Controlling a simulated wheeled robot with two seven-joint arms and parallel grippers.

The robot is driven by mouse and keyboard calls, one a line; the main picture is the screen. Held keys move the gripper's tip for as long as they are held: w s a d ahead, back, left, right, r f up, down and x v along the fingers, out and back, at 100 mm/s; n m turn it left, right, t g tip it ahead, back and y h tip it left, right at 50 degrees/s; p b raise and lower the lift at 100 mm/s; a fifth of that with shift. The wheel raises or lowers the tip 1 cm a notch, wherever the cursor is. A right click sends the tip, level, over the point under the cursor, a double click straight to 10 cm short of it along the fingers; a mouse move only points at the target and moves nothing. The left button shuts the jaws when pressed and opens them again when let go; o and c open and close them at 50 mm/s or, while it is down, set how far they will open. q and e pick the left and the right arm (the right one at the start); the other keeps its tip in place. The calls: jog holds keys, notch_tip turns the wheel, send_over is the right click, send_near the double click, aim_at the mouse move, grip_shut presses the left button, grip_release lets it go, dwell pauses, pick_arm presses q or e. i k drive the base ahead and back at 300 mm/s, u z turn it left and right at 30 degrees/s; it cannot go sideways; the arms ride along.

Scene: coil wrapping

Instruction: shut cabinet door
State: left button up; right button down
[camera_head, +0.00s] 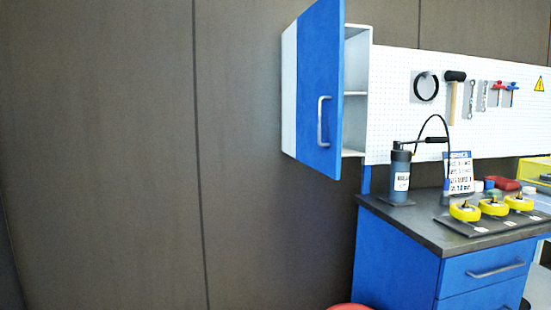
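The cabinet door (335,70) is a blue panel with a silver bar handle (323,121). It stands open, swung out from a white wall cabinet (357,88) whose shelves show to the right of the door. The cabinet hangs on the wall above the left end of a workbench. Neither of my grippers is in the head view, so I cannot see where they are relative to the door.
The blue workbench (395,255) has a dark top with a grey cylinder with a hose (400,178), a sign (459,174) and yellow spools (493,206). A white pegboard (395,75) holds tools. A red round object (350,307) shows at the bottom edge. The left side shows bare wall.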

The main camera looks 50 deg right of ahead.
aim_at(321, 29)
jog(key=z, duration=0.3)
jog(key=i, duration=0.8)
jog(key=z, duration=0.7)
